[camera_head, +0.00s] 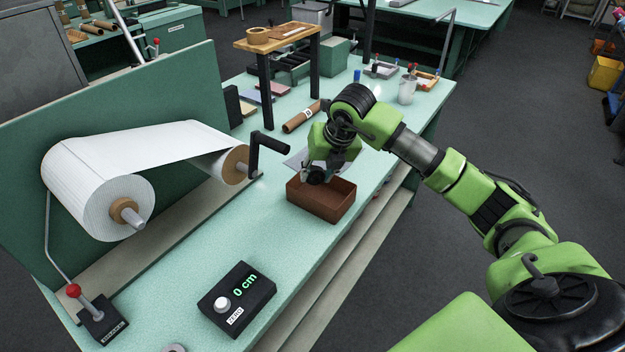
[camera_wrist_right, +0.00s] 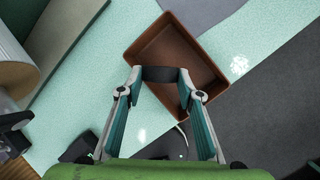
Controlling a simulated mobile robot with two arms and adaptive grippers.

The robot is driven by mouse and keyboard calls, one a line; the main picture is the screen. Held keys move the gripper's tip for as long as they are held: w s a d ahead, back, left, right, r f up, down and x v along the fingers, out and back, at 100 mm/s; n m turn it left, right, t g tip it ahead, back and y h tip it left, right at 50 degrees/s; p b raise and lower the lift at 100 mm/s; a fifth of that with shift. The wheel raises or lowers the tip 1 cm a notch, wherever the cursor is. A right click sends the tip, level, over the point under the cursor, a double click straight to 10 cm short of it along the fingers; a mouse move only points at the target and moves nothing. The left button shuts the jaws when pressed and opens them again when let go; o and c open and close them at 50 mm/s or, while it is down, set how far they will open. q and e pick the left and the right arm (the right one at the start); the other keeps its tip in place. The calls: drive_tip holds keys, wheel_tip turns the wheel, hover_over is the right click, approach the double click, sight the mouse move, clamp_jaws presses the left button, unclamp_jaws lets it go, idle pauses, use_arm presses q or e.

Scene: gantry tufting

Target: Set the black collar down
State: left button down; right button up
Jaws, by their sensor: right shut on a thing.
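My right gripper (camera_head: 318,172) is over the brown open box (camera_head: 318,211) on the mint-green table. In the right wrist view its two fingers (camera_wrist_right: 160,78) are shut on the black collar (camera_wrist_right: 160,73), a short dark band held between the fingertips. The collar shows over the near part of the box (camera_wrist_right: 204,88). I cannot tell whether the collar touches the box floor. In the head view the collar is a small dark shape (camera_head: 317,176) at the fingertips, partly hidden by the gripper. My left gripper is not in view.
A large white paper roll (camera_head: 95,190) with a black crank (camera_head: 262,152) stands left of the box. A black counter box reading "0 cm" (camera_head: 237,299) lies nearer. A brown tube (camera_head: 301,117) and a wooden stand (camera_head: 276,38) are behind. The table between counter and box is clear.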

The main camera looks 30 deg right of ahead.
sight(312, 184)
drive_tip(key=w+f, duration=0.3)
drive_tip(key=shift+d+f+p, duration=0.2)
drive_tip(key=shift+p, duration=0.15)
drive_tip(key=shift+w+f, duration=0.1)
drive_tip(key=shift+f, duration=0.25)
wheel_tip(312, 184, down, 2)
drive_tip(key=shift+f+p, duration=0.1)
drive_tip(key=shift+p, duration=0.85)
drive_tip(key=shift+f, duration=0.25)
drive_tip(key=shift+f, duration=0.1)
drive_tip(key=o, duration=1.1)
